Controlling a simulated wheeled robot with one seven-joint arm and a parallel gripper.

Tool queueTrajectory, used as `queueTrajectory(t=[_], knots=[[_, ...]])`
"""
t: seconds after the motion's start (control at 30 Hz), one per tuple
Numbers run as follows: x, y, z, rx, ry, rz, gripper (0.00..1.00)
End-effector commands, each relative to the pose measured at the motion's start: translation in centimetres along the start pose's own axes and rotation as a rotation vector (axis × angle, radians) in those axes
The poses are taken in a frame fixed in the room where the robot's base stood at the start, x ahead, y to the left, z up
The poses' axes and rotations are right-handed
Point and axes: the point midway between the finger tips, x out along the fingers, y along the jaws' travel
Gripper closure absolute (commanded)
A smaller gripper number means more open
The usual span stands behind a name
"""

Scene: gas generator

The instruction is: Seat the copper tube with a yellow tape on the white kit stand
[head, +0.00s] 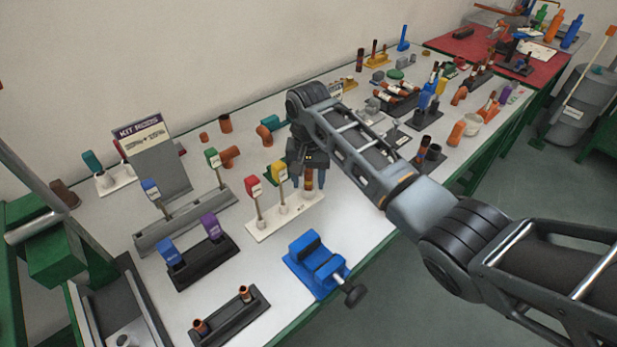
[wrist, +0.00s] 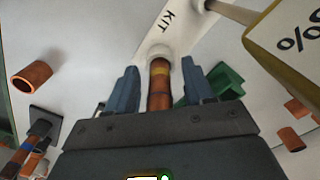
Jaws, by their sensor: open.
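The copper tube with a yellow tape (wrist: 159,88) stands in the white socket at the end of the white kit stand (head: 285,219), which also shows in the wrist view (wrist: 150,28) with the letters KIT. In the head view the tube (head: 309,180) looks upright at the stand's right end, below my gripper (head: 308,170). In the wrist view my gripper (wrist: 160,84) is open, with one finger on each side of the tube and a gap on both sides. The tube's rear part is hidden by the gripper body.
Red (head: 254,187) and yellow (head: 279,172) tags on posts rise from the kit stand, close to my gripper. A blue vise (head: 316,262) sits in front. A green part (wrist: 222,80) lies near the right finger. Bare table lies between the vise and stand.

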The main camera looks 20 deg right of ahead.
Motion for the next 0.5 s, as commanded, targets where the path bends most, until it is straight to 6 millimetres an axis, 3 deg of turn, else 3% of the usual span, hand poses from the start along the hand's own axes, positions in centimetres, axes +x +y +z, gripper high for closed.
queueTrajectory(t=[0.17, 0.5], knots=[[-1.6, -0.1, -0.1, 0.000, 0.003, -0.003, 0.48], [-6.7, -0.1, 0.0, 0.000, 0.002, -0.002, 0.48]])
